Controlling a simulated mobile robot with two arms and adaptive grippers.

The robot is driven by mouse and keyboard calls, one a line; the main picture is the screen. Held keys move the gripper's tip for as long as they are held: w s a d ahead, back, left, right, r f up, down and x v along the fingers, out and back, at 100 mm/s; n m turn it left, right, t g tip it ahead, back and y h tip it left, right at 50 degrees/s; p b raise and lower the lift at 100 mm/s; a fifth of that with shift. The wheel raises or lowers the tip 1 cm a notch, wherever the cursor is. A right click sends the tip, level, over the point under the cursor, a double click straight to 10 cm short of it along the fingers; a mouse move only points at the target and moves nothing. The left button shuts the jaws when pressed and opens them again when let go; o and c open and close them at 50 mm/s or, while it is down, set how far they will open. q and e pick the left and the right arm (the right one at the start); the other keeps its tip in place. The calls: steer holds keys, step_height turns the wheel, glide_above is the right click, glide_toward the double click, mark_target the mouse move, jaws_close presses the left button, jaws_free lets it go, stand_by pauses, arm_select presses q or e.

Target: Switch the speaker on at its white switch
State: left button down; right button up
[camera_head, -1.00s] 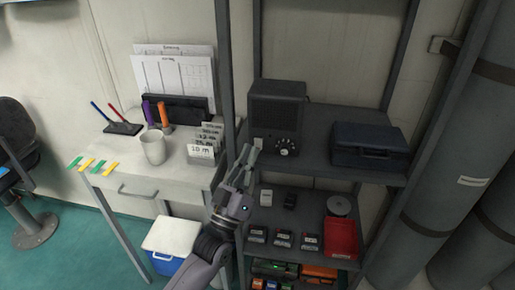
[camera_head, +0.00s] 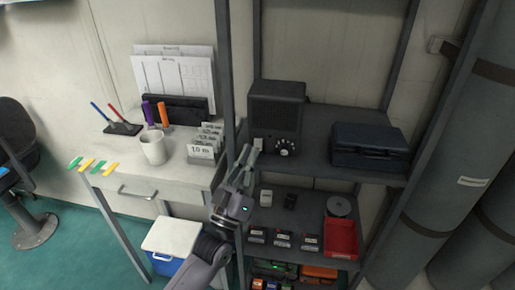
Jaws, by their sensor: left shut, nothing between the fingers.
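Whether the fingertips touch the switch, and the switch's position, I cannot tell. My right gripper is not in view.
A dark case (camera_head: 370,147) stands right of the speaker. The shelf below holds small devices and a red tray (camera_head: 341,238). A grey rack post (camera_head: 226,75) rises left of the speaker. The desk at left holds a white mug (camera_head: 153,147) and number cards (camera_head: 203,151).

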arm_select(q)
steer(key=shift+w, duration=0.1)
steer(key=shift+w, duration=0.3)
steer(key=shift+w+f, duration=0.1)
stand_by(0.3)
steer(key=shift+w+b, duration=0.2)
steer(key=shift+b, duration=0.15)
steer(key=shift+s, duration=0.1)
steer(key=shift+s+p, duration=0.5)
steer(key=shift+s, duration=0.2)
